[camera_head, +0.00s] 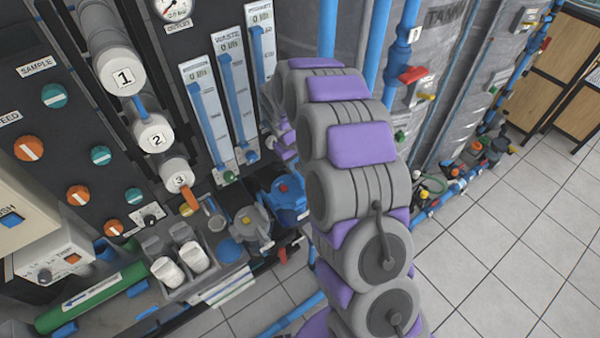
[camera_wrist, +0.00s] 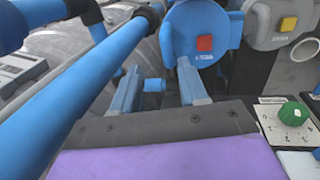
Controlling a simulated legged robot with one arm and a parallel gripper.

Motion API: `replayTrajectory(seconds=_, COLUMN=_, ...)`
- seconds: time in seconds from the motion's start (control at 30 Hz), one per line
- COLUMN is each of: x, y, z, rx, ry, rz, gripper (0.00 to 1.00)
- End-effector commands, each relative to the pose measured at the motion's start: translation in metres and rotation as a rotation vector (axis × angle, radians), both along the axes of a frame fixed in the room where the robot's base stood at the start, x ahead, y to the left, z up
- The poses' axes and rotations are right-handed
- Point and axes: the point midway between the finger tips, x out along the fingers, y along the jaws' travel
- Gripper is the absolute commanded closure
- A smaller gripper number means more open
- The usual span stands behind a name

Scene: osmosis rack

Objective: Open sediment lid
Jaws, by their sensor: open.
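My gripper (camera_wrist: 160,72) is open in the wrist view, with its two fingers apart and no object clearly held between them. A blue round housing (camera_wrist: 203,38) with a red square stands just beyond the right finger; I cannot tell whether they touch. A grey round housing (camera_wrist: 284,22) with a yellow square is to its right. In the head view the blue housing (camera_head: 285,196) and grey housing (camera_head: 250,226) sit low on the rack, left of my arm. My arm hides most of the gripper there. No readable label identifies the sediment lid.
A thick blue pipe (camera_wrist: 80,92) crosses the left of the wrist view. A green knob (camera_wrist: 293,113) is at right. In the head view, numbered white cylinders (camera_head: 120,72), flow meters (camera_head: 203,110) and knobs crowd the rack. Tiled floor (camera_head: 510,235) is clear at right.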

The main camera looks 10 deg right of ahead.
Motion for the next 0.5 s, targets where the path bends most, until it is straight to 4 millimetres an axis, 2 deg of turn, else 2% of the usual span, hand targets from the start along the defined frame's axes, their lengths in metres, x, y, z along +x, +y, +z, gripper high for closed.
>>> replayTrajectory(seconds=0.03, x=0.000, y=0.000, z=-0.013, rx=-0.002, ry=0.004, rz=0.002, gripper=0.57)
replayTrajectory(seconds=0.2, x=0.002, y=-0.002, z=-0.039, rx=-0.005, ry=0.004, rz=0.001, gripper=0.57)
replayTrajectory(seconds=0.5, x=0.004, y=-0.012, z=-0.060, rx=0.001, ry=0.001, rz=0.002, gripper=0.57)
